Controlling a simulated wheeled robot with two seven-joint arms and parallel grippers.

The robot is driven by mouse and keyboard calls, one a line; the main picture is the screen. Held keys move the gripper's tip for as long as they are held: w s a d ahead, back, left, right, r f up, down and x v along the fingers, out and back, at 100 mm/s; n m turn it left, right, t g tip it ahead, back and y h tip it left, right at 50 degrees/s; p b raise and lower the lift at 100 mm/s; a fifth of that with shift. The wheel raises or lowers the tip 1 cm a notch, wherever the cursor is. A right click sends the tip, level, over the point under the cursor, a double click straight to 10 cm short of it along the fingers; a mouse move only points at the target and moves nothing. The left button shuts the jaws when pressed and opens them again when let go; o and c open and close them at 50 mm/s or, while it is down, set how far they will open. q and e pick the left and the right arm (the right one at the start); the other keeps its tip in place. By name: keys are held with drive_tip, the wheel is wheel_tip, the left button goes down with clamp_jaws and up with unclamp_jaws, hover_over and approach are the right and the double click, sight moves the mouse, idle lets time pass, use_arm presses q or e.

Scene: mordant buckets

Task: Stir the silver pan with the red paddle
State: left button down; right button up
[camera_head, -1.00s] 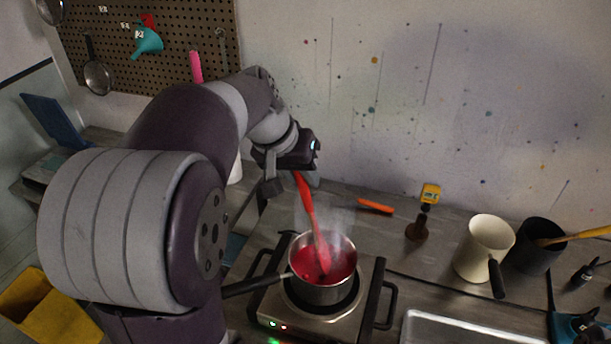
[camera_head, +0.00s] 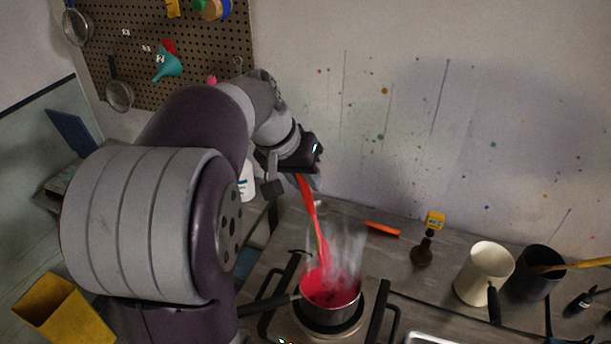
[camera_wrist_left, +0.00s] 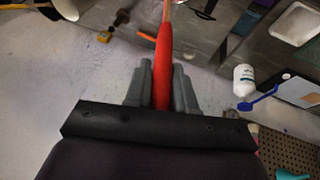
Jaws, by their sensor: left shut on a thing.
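The silver pan (camera_head: 330,312) stands on the hot plate, with red liquid and small dark bits inside and steam rising from it. The red paddle (camera_head: 312,215) slants down from my left gripper (camera_head: 303,176), and its lower end reaches into or just over the liquid; steam blurs the tip. In the left wrist view my left gripper (camera_wrist_left: 162,88) is shut on the handle of the red paddle (camera_wrist_left: 164,58). The pan is not clearly seen in the wrist view. My right gripper is not in view.
The hot plate (camera_head: 372,325) has side handles. To the right stand a brown bottle (camera_head: 422,254), a cream jug (camera_head: 482,274) and a black pot (camera_head: 535,275). An orange-handled tool (camera_head: 382,229) lies behind. A white bottle (camera_wrist_left: 243,80) shows in the wrist view. A yellow bin (camera_head: 62,312) is lower left.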

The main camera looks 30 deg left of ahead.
use_arm(q)
wheel_tip(320, 180, up, 11)
drive_tip(key=p, duration=1.1)
drive_tip(key=shift+r, duration=0.15)
